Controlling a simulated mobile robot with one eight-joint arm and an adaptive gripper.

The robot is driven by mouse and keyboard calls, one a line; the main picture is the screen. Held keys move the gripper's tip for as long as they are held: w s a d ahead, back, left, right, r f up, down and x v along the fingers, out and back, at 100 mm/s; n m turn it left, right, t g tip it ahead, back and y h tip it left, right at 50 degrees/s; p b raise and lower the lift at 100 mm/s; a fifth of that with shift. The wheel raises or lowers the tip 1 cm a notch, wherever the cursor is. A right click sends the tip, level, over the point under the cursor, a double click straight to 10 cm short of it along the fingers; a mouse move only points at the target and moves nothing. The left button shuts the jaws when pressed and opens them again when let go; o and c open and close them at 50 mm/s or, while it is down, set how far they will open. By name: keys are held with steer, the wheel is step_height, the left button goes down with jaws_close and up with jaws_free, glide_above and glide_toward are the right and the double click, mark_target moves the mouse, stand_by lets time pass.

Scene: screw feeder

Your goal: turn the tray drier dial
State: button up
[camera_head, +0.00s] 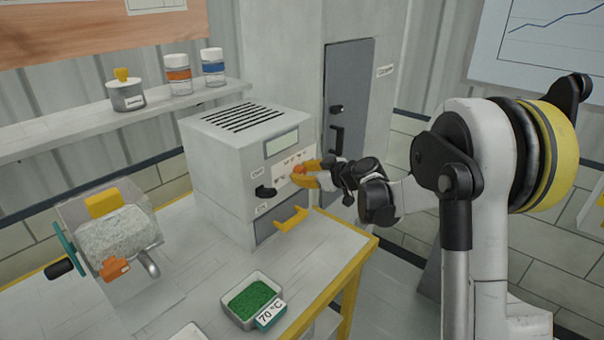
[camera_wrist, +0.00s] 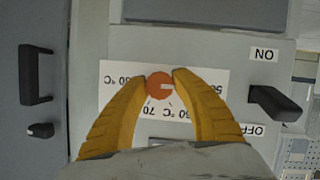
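The tray drier (camera_head: 215,165) is a light grey box with a vented top on the table. Its round orange dial (camera_head: 298,169) sits on a white scale plate on the front. In the wrist view the orange dial (camera_wrist: 159,86) has a white mark pointing right, and the upside-down scale (camera_wrist: 128,76) shows temperatures including 60 °C and 70. My gripper (camera_wrist: 163,77) has its yellow fingertips at both sides of the dial, apparently touching it. In the head view my gripper (camera_head: 305,171) reaches the drier front from the right.
A black ON/OFF lever (camera_wrist: 273,103) sits beside the scale. A drawer with a yellow handle (camera_head: 291,220) is below. A tray of green granules (camera_head: 235,312) bears a 70 °C card (camera_head: 270,313). A clear drum (camera_head: 95,215) stands left; jars (camera_head: 178,75) stand on a shelf.

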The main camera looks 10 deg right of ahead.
steer(key=shift+c, duration=1)
steer(key=shift+m, duration=0.3)
steer(key=m+g+y, duration=0.1)
steer(key=m+y, duration=0.1)
steer(key=m, duration=0.1)
steer(key=shift+g, duration=0.3)
steer(key=m+g+y, duration=0.1)
steer(key=m+y, duration=0.1)
steer(key=m, duration=0.2)
steer(key=shift+m+y, duration=0.3)
steer(key=shift+y, duration=0.1)
steer(key=m+y+b, duration=0.1)
steer(key=m, duration=0.1)
steer(key=m+y+b, duration=0.1)
steer(key=m, duration=0.2)
steer(key=shift+f+y, duration=0.15)
steer(key=shift+y, duration=0.25)
steer(key=m+y+b, duration=0.1)
steer(key=m, duration=0.4)
steer(key=shift+t+y+b, duration=0.4)
